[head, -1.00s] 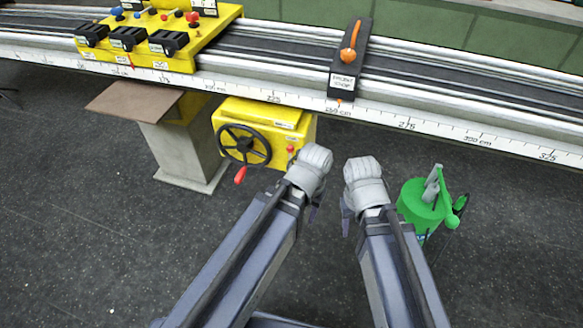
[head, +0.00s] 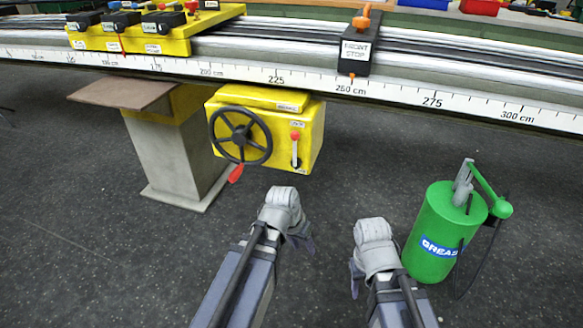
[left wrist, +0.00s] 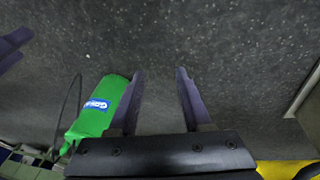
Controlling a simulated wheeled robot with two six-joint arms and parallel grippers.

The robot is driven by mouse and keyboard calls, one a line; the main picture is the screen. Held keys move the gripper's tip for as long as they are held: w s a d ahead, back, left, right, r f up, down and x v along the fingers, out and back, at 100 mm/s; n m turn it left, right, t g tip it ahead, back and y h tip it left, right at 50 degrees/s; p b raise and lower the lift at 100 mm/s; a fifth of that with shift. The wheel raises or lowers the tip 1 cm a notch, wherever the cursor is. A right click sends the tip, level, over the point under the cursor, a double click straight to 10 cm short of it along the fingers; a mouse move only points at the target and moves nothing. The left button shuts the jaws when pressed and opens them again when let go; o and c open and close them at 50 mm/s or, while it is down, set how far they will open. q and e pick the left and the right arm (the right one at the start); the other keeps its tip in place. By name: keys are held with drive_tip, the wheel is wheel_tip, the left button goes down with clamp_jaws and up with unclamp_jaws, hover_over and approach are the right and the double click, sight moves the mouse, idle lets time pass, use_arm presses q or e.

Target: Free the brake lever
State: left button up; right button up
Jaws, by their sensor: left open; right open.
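The brake lever is probably the red-knobbed lever (head: 295,148) in a slot on the front of the yellow box (head: 265,103), right of the handwheel (head: 240,136). Its small label is unreadable. My left gripper (head: 303,244) is below the box and apart from the lever. In the left wrist view its two fingers (left wrist: 159,75) are spread with nothing between them, over dark floor. My right gripper (head: 356,280) is lower and further right, next to the grease can, its fingers partly hidden by its wrist.
A green grease can (head: 432,240) with a pump handle and hose stands on the floor at right; it also shows in the left wrist view (left wrist: 98,108). A long rail with a scale (head: 390,93) runs above the box. A grey post (head: 170,160) with a brown plate stands left.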

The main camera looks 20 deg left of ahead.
use_arm(q)
wheel_tip(320, 180, down, 3)
drive_tip(key=w+t+h+b, duration=0.1)
drive_tip(key=w+b, duration=0.1)
drive_tip(key=w, duration=0.1)
drive_tip(key=t+b, duration=0.2)
drive_tip(key=t, duration=1.3)
approach(294, 142)
drive_tip(key=shift+h, duration=0.4)
drive_tip(key=shift+a+x, duration=0.15)
drive_tip(key=shift+x, duration=1.95)
drive_tip(key=shift+a+x, duration=0.15)
drive_tip(key=shift+x, duration=1.95)
drive_tip(key=shift+f, duration=0.1)
use_arm(e)
wheel_tip(294, 142, down, 6)
drive_tip(key=shift+f, duration=0.15)
use_arm(q)
clamp_jaws()
